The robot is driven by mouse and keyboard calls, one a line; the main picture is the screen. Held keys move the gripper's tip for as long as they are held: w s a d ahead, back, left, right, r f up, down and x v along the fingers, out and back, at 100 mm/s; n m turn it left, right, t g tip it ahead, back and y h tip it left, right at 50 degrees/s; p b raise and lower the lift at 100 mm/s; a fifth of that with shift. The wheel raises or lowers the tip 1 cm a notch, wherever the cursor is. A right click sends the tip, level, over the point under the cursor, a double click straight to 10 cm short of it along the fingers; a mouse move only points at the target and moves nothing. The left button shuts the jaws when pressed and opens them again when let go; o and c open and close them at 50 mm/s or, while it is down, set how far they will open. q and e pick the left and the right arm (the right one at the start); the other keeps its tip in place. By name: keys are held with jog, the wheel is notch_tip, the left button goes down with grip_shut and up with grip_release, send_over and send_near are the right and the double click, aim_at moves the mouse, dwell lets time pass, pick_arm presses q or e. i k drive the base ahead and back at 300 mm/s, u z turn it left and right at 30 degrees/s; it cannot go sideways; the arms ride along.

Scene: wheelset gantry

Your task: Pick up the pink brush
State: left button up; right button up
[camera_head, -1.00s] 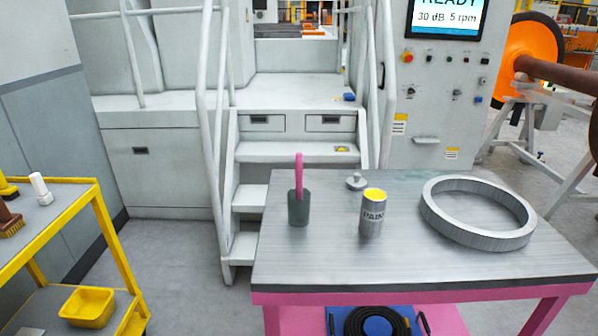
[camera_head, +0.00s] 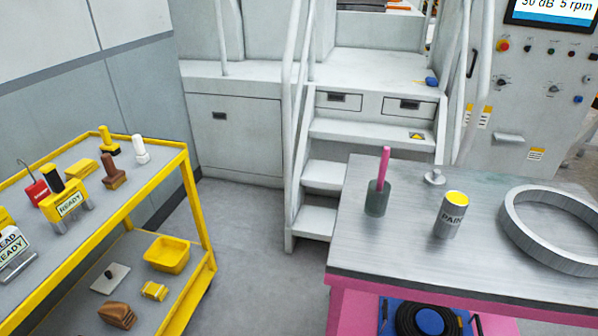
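The pink brush (camera_head: 385,164) stands upright in a dark grey-green cup (camera_head: 377,199) near the left edge of the workbench (camera_head: 400,242). Only its pink handle shows above the rim; its lower end is hidden in the cup. Neither of my grippers shows in the head view.
A paint can (camera_head: 449,215), a small grey knob-like part (camera_head: 434,177) and a large metal ring (camera_head: 553,232) share the bench. A yellow trolley (camera_head: 197,200) with several tools stands at left. Metal steps (camera_head: 323,174) rise behind. Bare floor lies between trolley and bench.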

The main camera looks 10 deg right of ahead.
aim_at(383, 166)
jog(key=u, duration=0.25)
jog(key=i, duration=0.6)
jog(key=z, duration=2.3)
